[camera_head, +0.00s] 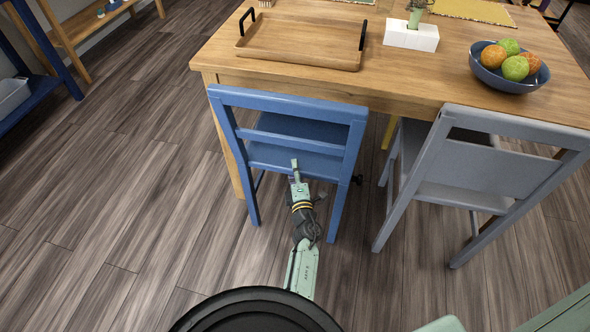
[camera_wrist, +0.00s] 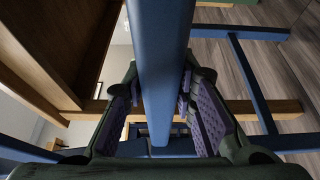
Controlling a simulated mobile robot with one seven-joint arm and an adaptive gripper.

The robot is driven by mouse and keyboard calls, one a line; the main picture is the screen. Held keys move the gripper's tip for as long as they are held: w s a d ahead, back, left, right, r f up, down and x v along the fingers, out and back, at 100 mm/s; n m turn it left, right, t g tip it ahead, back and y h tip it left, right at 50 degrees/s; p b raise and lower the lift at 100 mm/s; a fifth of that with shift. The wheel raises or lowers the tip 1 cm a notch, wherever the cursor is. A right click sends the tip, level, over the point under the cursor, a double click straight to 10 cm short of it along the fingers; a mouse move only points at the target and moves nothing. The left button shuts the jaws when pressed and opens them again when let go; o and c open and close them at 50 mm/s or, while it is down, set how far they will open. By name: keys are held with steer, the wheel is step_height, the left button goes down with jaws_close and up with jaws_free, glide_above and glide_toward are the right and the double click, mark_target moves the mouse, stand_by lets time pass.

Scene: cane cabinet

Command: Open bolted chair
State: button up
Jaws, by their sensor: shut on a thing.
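A blue chair (camera_head: 290,103) stands at the near edge of the wooden table, with its back towards me and its seat partly under the tabletop. A grey chair (camera_head: 490,168) stands to its right at the same edge. My gripper (camera_head: 296,180) is at the lower part of the blue chair's back. In the wrist view, the gripper (camera_wrist: 160,100) has its purple-padded fingers on both sides of a blue bar (camera_wrist: 158,55) of the chair, shut on it. The exact contact is partly hidden in the head view.
The wooden table (camera_head: 420,75) holds a tray (camera_head: 300,48), a white block with a plant (camera_head: 411,36) and a blue fruit bowl (camera_head: 510,80). Shelving (camera_head: 75,35) stands at the far left. Floor (camera_head: 100,220) is clear left of the blue chair.

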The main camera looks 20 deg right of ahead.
jaws_close()
stand_by(0.4)
